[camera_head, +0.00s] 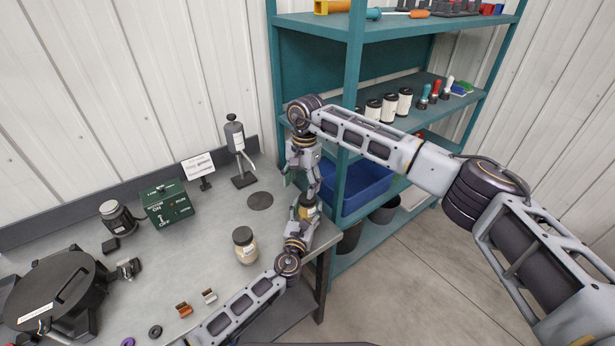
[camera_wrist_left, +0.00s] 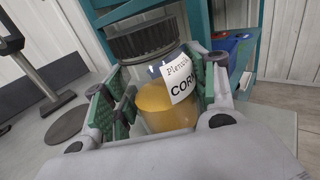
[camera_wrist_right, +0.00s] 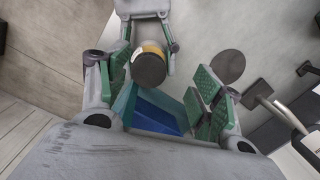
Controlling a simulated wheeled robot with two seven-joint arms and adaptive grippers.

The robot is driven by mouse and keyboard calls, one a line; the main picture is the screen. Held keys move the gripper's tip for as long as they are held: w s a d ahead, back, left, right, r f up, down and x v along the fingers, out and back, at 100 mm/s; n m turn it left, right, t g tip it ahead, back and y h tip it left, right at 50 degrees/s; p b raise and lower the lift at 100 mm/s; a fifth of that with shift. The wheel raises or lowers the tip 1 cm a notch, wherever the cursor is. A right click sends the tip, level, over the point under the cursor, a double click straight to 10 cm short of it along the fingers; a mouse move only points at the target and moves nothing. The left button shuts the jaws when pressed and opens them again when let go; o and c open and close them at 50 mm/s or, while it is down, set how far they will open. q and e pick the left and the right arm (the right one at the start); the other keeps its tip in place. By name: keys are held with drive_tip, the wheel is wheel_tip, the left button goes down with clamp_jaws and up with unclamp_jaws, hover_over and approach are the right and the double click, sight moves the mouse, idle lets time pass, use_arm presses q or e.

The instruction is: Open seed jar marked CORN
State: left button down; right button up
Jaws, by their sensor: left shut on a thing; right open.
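The jar marked CORN (camera_wrist_left: 165,105) has yellow contents, a ribbed dark lid (camera_wrist_left: 142,38) and a white label. My left gripper (camera_wrist_left: 170,95) is shut around its glass body, holding it upright near the table's right edge. The jar appears small in the head view (camera_head: 306,212), partly covered by the grippers. In the right wrist view the dark lid (camera_wrist_right: 150,69) lies between the open fingers of my right gripper (camera_wrist_right: 162,85), some way off from them and nearer the left finger. In the head view the right gripper (camera_head: 300,180) is above the jar, pointing down.
Another dark-lidded jar (camera_head: 245,246) stands on the table (camera_head: 215,255). A green switch box (camera_head: 167,203), a dispenser stand (camera_head: 238,155) and a round black device (camera_head: 55,290) are farther left. A teal shelf with a blue bin (camera_head: 365,188) stands close behind the grippers.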

drive_tip(key=m, duration=0.4)
drive_tip(key=r+m, duration=0.1)
drive_tip(key=m, duration=0.2)
drive_tip(key=shift+w, duration=0.2)
drive_tip(key=m, duration=0.6)
drive_tip(key=shift+w+d+r, duration=0.2)
drive_tip(key=shift+r, duration=0.05)
drive_tip(key=m, duration=0.6)
drive_tip(key=shift+w+d+r+t, duration=0.15)
drive_tip(key=shift+d+r+t, duration=0.05)
drive_tip(key=shift+t, duration=0.1)
drive_tip(key=m, duration=0.7)
drive_tip(key=shift+d, duration=0.2)
drive_tip(key=m, duration=0.5)
drive_tip(key=shift+w+d+h, duration=0.1)
drive_tip(key=shift+d+h, duration=0.05)
drive_tip(key=shift+h, duration=0.15)
drive_tip(key=m, duration=0.4)
drive_tip(key=shift+d+m, duration=0.1)
drive_tip(key=shift+m, duration=0.3)
drive_tip(key=m, duration=0.4)
drive_tip(key=shift+m, duration=0.3)
drive_tip(key=m, duration=0.4)
